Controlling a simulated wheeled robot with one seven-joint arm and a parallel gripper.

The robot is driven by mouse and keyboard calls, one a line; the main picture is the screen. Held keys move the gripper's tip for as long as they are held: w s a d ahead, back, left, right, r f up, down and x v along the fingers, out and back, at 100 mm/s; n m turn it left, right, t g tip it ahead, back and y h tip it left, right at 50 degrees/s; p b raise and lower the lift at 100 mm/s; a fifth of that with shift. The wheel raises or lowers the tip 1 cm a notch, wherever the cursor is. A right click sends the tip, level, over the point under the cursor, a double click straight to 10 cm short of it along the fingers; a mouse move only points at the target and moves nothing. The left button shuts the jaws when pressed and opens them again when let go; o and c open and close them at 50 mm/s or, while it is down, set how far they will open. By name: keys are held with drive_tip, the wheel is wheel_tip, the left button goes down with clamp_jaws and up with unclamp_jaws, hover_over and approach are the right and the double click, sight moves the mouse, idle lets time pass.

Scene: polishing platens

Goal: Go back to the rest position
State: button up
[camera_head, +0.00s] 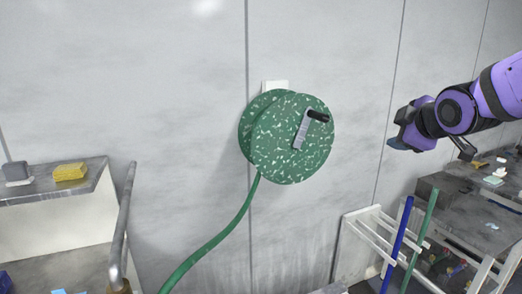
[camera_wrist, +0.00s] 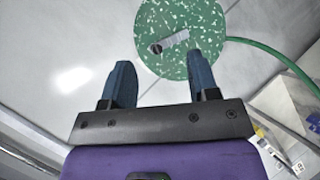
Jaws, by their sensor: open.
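My gripper (camera_wrist: 161,80) is open in the wrist view, with two dark blue fingers spread apart and nothing between them. In the head view, my purple and black arm comes in from the right edge, and my gripper (camera_head: 396,130) is in the air right of the reel. A green speckled reel (camera_head: 278,152) with a grey crank and black handle is on the wall. The reel (camera_wrist: 203,28) also shows in the wrist view, beyond the fingertips and apart from them.
A green hose (camera_head: 218,237) hangs from the reel. A shelf (camera_head: 95,178) with a yellow sponge (camera_head: 70,171) is at the left. At the lower right are a white rack (camera_head: 362,225) with blue and green rods and a dark workbench (camera_head: 455,188). The wall between reel and arm is clear.

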drive_tip(key=s+f+m+g, duration=0.2)
drive_tip(key=s+m, duration=0.4)
drive_tip(key=s, duration=0.6)
drive_tip(key=s+f+m+g, duration=0.1)
drive_tip(key=s+m+g, duration=0.4)
drive_tip(key=s, duration=0.8)
drive_tip(key=shift+a+f+m, duration=0.35)
drive_tip(key=shift+m, duration=0.65)
drive_tip(key=shift+w, duration=0.1)
